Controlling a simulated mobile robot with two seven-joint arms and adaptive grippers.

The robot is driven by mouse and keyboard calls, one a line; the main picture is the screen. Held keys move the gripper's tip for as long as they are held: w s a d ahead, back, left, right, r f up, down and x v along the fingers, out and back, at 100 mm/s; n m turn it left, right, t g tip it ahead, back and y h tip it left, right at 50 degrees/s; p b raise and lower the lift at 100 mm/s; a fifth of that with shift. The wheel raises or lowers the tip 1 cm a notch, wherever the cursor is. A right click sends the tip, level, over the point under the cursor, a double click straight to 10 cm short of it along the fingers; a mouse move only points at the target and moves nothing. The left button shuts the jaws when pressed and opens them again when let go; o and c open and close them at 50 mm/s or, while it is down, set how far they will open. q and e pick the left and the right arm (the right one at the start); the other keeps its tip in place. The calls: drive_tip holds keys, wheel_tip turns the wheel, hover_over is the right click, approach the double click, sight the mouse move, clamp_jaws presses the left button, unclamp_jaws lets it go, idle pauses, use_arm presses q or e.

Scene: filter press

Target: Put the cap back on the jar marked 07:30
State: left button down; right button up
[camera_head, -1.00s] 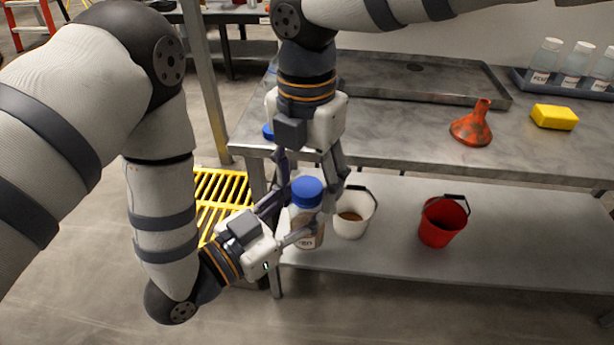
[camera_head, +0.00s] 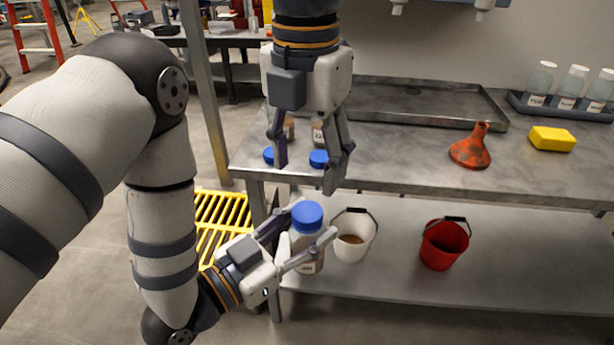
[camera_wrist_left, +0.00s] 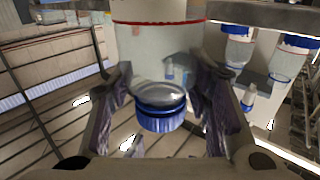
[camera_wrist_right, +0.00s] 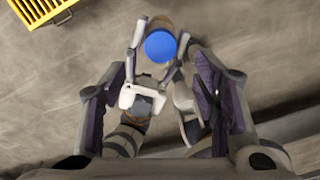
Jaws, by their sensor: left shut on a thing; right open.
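A clear jar (camera_head: 309,248) with a pale label stands upright in the grip of my left gripper (camera_head: 301,249), in front of the table. The label's writing is too small to read. A blue cap (camera_head: 307,215) sits on the jar's mouth. In the left wrist view the capped end (camera_wrist_left: 160,118) shows between the fingers. My right gripper (camera_head: 308,172) is open and empty, above the jar and apart from it. The right wrist view shows the blue cap (camera_wrist_right: 160,47) beyond its open fingers.
Two more jars (camera_head: 318,133) stand behind my right gripper on the grey table (camera_head: 400,165), with loose blue caps (camera_head: 318,158) near its front edge. White (camera_head: 353,240) and red (camera_head: 444,246) buckets stand on the lower shelf.

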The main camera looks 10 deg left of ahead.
sight(307, 211)
drive_tip(key=shift+r, duration=0.2)
drive_tip(key=shift+f, duration=4.05)
